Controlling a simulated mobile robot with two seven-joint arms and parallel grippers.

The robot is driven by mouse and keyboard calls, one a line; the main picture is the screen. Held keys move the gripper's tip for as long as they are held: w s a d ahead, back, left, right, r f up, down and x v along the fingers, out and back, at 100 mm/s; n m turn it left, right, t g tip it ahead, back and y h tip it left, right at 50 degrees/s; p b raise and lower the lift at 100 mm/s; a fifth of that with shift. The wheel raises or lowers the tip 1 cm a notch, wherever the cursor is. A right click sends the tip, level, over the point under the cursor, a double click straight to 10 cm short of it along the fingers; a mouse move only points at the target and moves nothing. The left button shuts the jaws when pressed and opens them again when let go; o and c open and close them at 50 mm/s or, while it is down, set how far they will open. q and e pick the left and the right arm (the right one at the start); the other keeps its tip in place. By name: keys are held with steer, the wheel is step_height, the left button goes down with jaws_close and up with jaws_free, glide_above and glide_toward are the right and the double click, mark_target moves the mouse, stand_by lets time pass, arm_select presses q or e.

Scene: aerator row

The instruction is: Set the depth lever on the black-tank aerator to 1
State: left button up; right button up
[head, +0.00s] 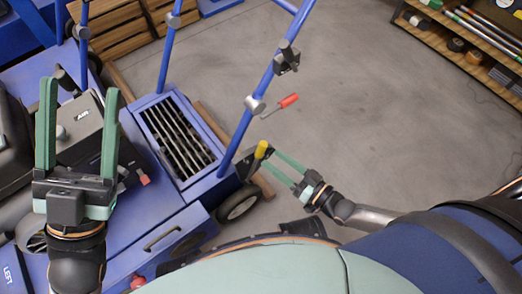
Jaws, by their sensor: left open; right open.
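A blue aerator (190,215) fills the lower left, with a slatted tine box and a blue tube handle (270,75). A yellow-knobbed lever (261,149) stands by a dark plate (247,165) at the box's right side; its marks are too small to read. My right gripper (269,158) is open, its green fingertips close to the yellow knob; I cannot tell whether they touch it. My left gripper (78,88) is open and empty, fingers pointing up the picture above the dark engine (85,135). A black rounded body (12,135), possibly a tank, shows at the left edge.
A red-handled lever (287,102) juts from the tube handle, below a dark clamp (287,57). A black wheel (238,204) is under the machine's right side. Wooden crates (115,35) stand at the back, a shelf (455,40) at upper right. The grey floor between is clear.

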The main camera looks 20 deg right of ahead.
mark_target(261, 150)
steer(key=b+x, duration=0.1)
steer(key=x, duration=0.5)
steer(key=shift+c, duration=0.2)
jaws_close()
stand_by(1.1)
